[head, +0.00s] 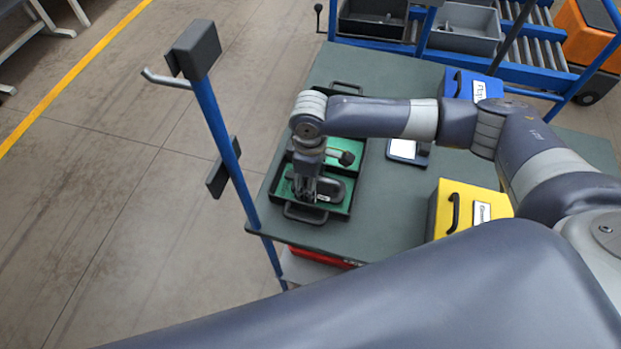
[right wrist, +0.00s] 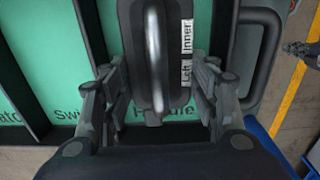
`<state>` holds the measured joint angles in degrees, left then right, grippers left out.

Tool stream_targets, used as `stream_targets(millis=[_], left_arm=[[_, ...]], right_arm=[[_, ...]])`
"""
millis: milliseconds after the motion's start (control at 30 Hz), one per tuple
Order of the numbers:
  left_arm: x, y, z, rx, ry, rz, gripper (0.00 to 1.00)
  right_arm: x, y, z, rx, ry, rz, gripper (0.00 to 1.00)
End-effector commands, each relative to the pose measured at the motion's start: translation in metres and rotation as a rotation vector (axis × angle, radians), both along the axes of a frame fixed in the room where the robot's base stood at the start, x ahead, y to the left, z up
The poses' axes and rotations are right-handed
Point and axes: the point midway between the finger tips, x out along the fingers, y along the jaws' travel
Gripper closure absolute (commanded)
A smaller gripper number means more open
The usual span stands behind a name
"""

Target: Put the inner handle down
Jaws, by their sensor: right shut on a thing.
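The inner handle is a black plate with a grey lever (right wrist: 156,50) and a white label reading "Left Inner". In the head view the inner handle (head: 330,190) is at the near compartment of the green-floored tray (head: 327,218). The word "Handle" shows on the tray floor beside it in the right wrist view. My right gripper (head: 306,192) points down with its fingers on both sides of the plate, shut on it, and also shows in the right wrist view (right wrist: 158,95). I cannot tell whether the plate touches the floor. My left gripper is out of view.
The tray's other compartment holds a dark-knobbed part (head: 346,158). A tablet-like device (head: 407,150), a blue case (head: 470,86) and a yellow case (head: 468,207) stand on the grey table (head: 385,212). A blue post (head: 226,150) rises at the table's left edge.

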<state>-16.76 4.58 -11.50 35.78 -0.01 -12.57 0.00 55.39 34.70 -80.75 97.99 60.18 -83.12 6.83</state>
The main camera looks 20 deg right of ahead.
Motion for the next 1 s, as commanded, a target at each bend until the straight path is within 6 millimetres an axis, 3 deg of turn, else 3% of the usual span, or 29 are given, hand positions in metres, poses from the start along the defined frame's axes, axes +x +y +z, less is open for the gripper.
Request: stream_targets(millis=[200, 467, 700, 1000], left_arm=[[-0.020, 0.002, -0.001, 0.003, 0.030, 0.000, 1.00], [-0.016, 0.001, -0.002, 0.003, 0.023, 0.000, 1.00], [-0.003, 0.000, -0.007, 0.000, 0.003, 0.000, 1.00], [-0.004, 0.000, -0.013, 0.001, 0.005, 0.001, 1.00]], right_arm=[[0.000, 0.000, -0.001, 0.000, 0.000, 0.000, 0.37], [0.000, 0.000, 0.004, 0.000, -0.001, 0.000, 0.37], [0.002, 0.000, 0.043, 0.002, -0.005, 0.000, 0.37], [0.000, 0.001, 0.102, 0.001, -0.003, 0.001, 0.37]])
